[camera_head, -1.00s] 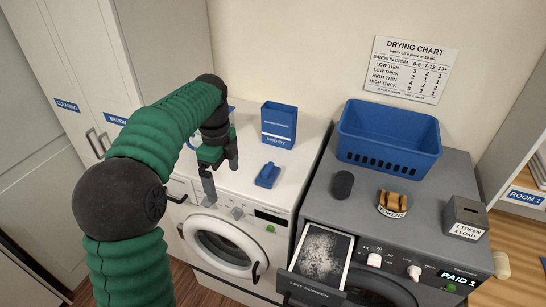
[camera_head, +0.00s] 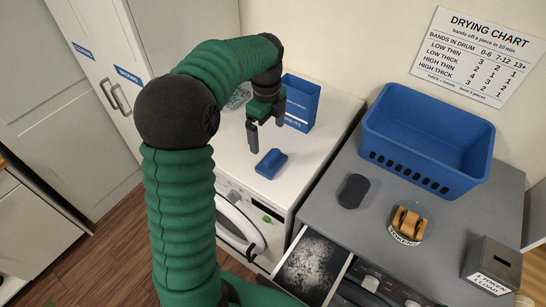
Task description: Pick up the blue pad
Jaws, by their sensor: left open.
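The blue pad (camera_head: 271,163) lies on the white top of the washing machine (camera_head: 313,163), near its front edge. It is a small blue block with a raised part on top. My left gripper (camera_head: 267,130) is open and empty, with its dark fingers pointing down. In the picture it is just above and slightly left of the pad, and I see no contact. The exact height of the fingertips over the washer top is hard to tell. My right gripper does not show.
A blue box (camera_head: 301,101) stands behind the gripper, partly hidden by it. To the right, the grey dryer top (camera_head: 333,215) holds a blue basket (camera_head: 425,150), a dark oval object (camera_head: 353,191), a token holder (camera_head: 406,225) and a grey coin box (camera_head: 492,266). The lint screen (camera_head: 313,266) is pulled out in front.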

